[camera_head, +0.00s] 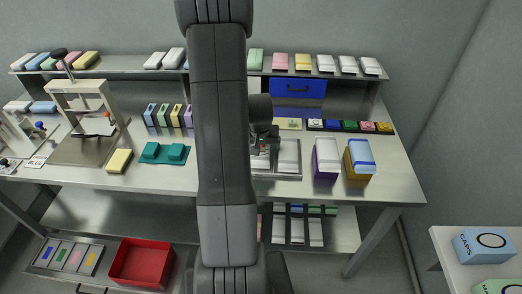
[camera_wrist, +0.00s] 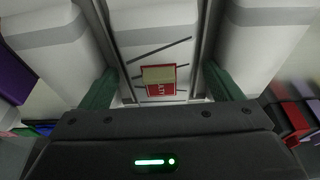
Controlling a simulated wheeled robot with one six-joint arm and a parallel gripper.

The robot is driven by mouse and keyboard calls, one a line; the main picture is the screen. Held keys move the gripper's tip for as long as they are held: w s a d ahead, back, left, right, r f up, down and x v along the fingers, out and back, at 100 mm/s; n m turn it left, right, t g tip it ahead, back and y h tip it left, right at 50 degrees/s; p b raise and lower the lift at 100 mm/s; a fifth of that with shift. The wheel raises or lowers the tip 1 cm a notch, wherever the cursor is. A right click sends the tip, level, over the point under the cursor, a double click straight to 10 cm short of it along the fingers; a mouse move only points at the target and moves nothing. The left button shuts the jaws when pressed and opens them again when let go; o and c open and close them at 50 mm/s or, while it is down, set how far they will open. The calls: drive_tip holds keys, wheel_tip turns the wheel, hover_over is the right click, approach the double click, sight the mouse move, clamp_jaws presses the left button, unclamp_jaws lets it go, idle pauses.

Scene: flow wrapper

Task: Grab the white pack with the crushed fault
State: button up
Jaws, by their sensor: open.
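A white pack (camera_wrist: 152,22) with dark slanting lines across its top lies in the middle of the wrist view. It bears a red label (camera_wrist: 160,90) with a tan patch, its lettering only partly legible. I cannot tell for certain whether the lines are crush creases. My gripper (camera_wrist: 160,88) is open, with one green finger on either side of this pack; contact cannot be told. Other white packs lie to its left (camera_wrist: 55,45) and right (camera_wrist: 268,45). In the head view my gripper (camera_head: 264,140) is over the metal tray (camera_head: 275,177), partly hiding a pack there.
A purple box (camera_head: 326,176) and a yellow box (camera_head: 357,178), each topped by a pack, stand right of the tray. A teal holder (camera_head: 164,153) and a yellow pack (camera_head: 119,160) lie left. A shelf (camera_head: 135,72) with several packs runs behind. The bench's right end is clear.

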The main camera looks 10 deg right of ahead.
drive_tip(key=c, duration=1.1)
